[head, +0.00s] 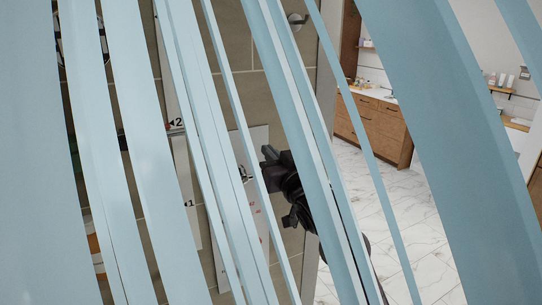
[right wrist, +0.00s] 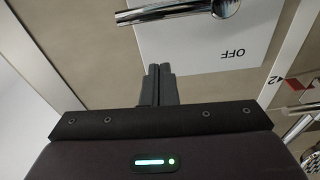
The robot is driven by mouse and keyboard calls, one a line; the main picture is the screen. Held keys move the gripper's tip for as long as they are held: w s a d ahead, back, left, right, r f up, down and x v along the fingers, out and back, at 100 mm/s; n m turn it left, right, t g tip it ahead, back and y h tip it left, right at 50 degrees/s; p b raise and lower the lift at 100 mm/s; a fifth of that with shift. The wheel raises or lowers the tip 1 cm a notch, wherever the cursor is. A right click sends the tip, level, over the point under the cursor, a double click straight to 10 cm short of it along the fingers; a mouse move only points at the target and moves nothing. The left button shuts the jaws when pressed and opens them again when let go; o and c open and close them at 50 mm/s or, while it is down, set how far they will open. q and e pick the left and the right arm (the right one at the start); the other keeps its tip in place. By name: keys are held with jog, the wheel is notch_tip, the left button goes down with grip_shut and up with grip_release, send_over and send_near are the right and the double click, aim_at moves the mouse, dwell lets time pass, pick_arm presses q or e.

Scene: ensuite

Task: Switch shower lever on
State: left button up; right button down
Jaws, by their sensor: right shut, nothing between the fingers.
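In the right wrist view, a chrome shower lever (right wrist: 175,12) lies nearly level across the top. Its round hub is at the right, over a white panel (right wrist: 205,58) marked "OFF", which reads upside down. My right gripper (right wrist: 159,71) is shut and empty. Its fingertips show below the lever in the picture, with a gap between them; the depth is hard to judge. In the head view, my right gripper (head: 268,168) is partly hidden behind pale blue bands, in front of the white panel (head: 258,139). My left gripper is not in view.
Wide pale blue bands (head: 460,150) cross the head view close up and hide much of it. Tiled wall stands behind. A wooden cabinet (head: 378,128) stands beyond open marble floor (head: 440,255).

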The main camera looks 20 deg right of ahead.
pick_arm(q)
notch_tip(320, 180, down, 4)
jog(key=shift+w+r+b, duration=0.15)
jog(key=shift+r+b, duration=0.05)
jog(key=shift+b, duration=1.05)
pick_arm(e)
jog(key=s+f, duration=0.2)
jog(key=s, duration=0.7)
jog(key=shift+d, duration=0.2)
